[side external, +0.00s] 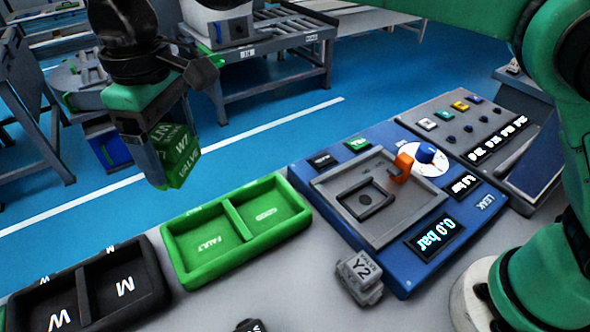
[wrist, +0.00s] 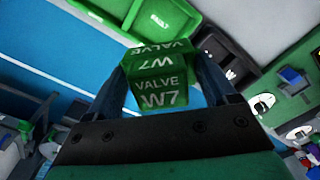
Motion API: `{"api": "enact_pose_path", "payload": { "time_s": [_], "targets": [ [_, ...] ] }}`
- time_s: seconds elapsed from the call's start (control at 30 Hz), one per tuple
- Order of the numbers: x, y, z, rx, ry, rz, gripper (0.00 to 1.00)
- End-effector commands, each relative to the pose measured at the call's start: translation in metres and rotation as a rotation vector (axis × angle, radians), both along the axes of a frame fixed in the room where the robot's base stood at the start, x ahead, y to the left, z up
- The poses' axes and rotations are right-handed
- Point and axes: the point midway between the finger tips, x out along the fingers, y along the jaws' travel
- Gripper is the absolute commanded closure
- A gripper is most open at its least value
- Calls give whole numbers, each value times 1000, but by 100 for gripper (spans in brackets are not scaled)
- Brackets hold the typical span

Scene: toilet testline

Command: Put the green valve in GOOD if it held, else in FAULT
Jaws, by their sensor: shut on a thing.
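The green valve (side external: 184,158), a block marked VALVE W7, is gripped between the fingers of my gripper (side external: 168,160). It hangs at the left, above and behind the green tray (side external: 237,220), clear of it. In the wrist view the valve (wrist: 155,92) sits squarely between both fingers. The green tray has two compartments, both empty in the side view. The left one reads FAULT; the right one's label is too small to read surely.
A grey valve (side external: 360,274) marked Y2 stands in front of the station. A black tray (side external: 84,291) marked W and M lies left of the green tray. Another dark piece (side external: 250,326) is cut off at the bottom edge. A button panel (side external: 462,118) stands behind the station.

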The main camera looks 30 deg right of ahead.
Motion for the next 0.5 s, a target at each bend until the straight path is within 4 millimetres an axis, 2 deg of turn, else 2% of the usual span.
{"api": "enact_pose_path", "payload": {
  "time_s": [0.33, 0.5],
  "targets": [
    [0, -1, -86, 0, 0, -2, 93],
    [0, -1, -115, 0, 0, -2, 93]
  ]
}}
